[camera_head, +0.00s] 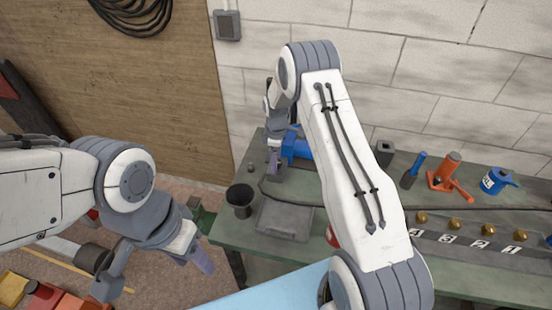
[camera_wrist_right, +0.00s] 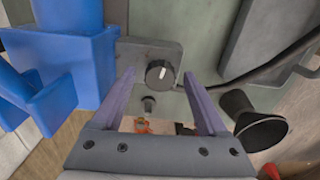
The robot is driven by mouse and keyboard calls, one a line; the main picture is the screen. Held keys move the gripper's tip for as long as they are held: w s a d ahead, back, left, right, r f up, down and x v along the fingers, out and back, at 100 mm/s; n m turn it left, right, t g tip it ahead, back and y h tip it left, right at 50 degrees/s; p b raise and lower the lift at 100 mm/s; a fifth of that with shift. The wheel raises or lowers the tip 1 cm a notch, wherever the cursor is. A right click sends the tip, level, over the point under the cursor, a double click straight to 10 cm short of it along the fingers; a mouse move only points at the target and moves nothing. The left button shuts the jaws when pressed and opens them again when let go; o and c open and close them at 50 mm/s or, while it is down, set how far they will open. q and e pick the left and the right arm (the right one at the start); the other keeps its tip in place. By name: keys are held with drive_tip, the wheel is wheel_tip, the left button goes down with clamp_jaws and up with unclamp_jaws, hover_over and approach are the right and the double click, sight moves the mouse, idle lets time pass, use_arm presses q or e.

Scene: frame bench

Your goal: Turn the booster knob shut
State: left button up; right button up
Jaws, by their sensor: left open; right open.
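The round black knob (camera_wrist_right: 160,73) shows in the right wrist view, with a white mark pointing nearly straight up in the picture. It sits on a grey plate (camera_wrist_right: 135,52) on the green bench. In the head view my right gripper (camera_head: 273,160) is beside the blue vise (camera_head: 299,147). My left gripper (camera_head: 155,275) is open and empty, off the bench's left end.
The vise (camera_wrist_right: 72,60) is close on the left in the wrist view. A black cup (camera_head: 240,198) and grey tray (camera_head: 285,219) stand near the bench's left end. A dark cable (camera_wrist_right: 250,78) runs from the plate. Numbered brass knobs (camera_head: 470,232) line the right.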

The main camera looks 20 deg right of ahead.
clamp_jaws()
drive_tip(key=shift+m, duration=0.3)
drive_tip(key=shift+f+m+b, duration=0.1)
drive_tip(key=shift+m+b, duration=0.65)
drive_tip(key=shift+m, duration=0.45)
drive_tip(key=m+b, duration=0.1)
drive_tip(key=m, duration=0.3)
drive_tip(key=shift+m, duration=0.3)
drive_tip(key=m+b, duration=0.1)
drive_tip(key=m, duration=0.3)
drive_tip(key=shift+m+b, duration=0.35)
drive_tip(key=shift+m, duration=1.75)
